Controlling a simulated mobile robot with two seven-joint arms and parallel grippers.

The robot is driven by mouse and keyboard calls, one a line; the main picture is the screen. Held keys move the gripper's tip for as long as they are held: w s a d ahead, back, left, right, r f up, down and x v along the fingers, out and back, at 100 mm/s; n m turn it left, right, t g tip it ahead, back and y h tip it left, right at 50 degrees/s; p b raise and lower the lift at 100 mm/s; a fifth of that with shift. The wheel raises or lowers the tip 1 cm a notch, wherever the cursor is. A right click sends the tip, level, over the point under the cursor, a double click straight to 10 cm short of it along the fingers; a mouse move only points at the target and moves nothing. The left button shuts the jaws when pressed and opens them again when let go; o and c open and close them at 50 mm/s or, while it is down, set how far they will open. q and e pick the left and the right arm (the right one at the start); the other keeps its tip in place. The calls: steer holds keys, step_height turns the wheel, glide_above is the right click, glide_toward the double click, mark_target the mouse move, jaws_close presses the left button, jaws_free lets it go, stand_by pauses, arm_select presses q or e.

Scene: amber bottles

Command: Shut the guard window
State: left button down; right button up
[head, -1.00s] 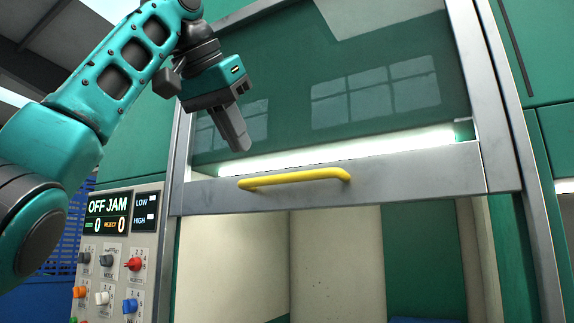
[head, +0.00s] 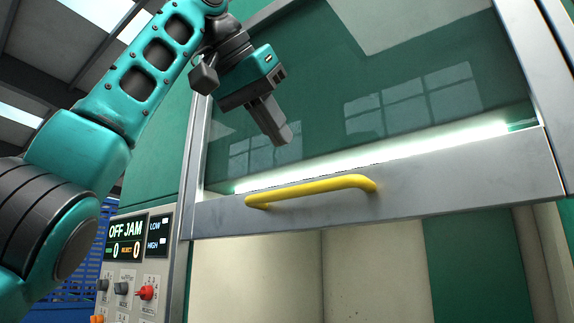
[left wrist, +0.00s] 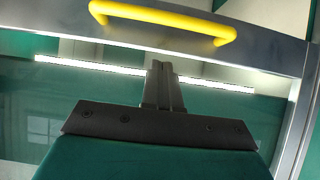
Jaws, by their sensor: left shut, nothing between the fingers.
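The guard window (head: 310,75) is a tinted glass panel with a grey metal bottom rail (head: 450,190). It is raised, and the opening below the rail is uncovered. A yellow bar handle (head: 312,189) is fixed to the rail; it also shows at the top of the left wrist view (left wrist: 163,20). My left gripper (head: 283,136) is shut and empty, in front of the glass just above the handle and apart from it. In the left wrist view its closed fingers (left wrist: 162,68) point toward the handle. My right gripper is in neither view.
A control panel (head: 135,265) with knobs and a display reading "OFF JAM" stands left of the opening. A metal frame post (head: 190,170) borders the window on the left. The opening under the rail shows pale and green inner walls (head: 375,275).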

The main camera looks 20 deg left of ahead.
arm_select(q)
steer(key=shift+w+d+f, duration=0.15)
steer(key=shift+w+f, duration=0.25)
steer(key=shift+f, duration=0.45)
steer(key=shift+w+d+f, duration=0.1)
steer(key=shift+w+f, duration=0.35)
steer(key=shift+f, duration=0.45)
steer(key=shift+w+d+f, duration=0.15)
steer(key=shift+w+f, duration=0.25)
steer(key=shift+f, duration=0.45)
steer(key=shift+f, duration=0.1)
